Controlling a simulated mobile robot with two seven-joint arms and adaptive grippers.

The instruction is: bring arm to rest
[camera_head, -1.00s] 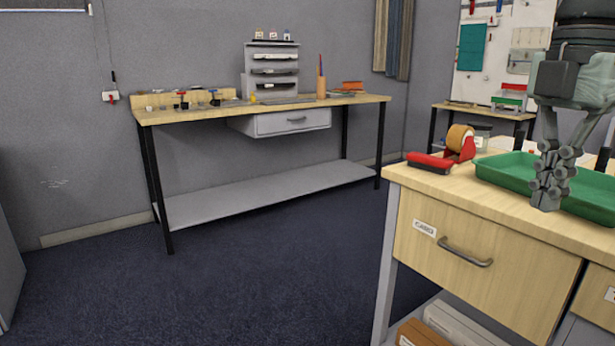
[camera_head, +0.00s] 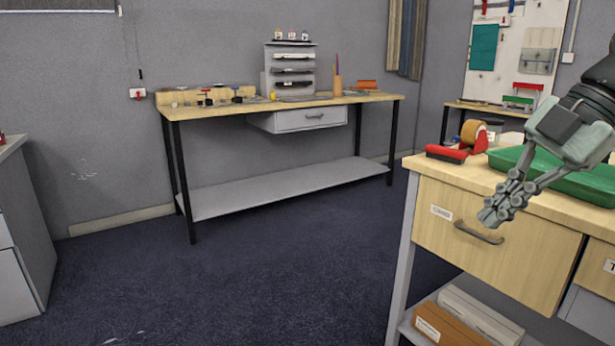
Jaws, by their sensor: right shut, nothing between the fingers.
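My right gripper (camera_head: 494,216) comes in from the right edge, its fingers pointing down and to the left. It is shut with nothing in it. In the picture its fingertips are in front of the wooden drawer (camera_head: 545,255) of the near workbench, close to the drawer's handle (camera_head: 478,233); I cannot tell the gap between them. My left gripper and left arm are not in view.
On the near bench stand a green tray (camera_head: 590,187), a red tape dispenser (camera_head: 476,138) and a red-and-black roller-like item (camera_head: 446,154). A long workbench (camera_head: 225,109) stands by the wall. A grey cabinet (camera_head: 30,235) is at left. The dark carpet (camera_head: 250,275) between is clear.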

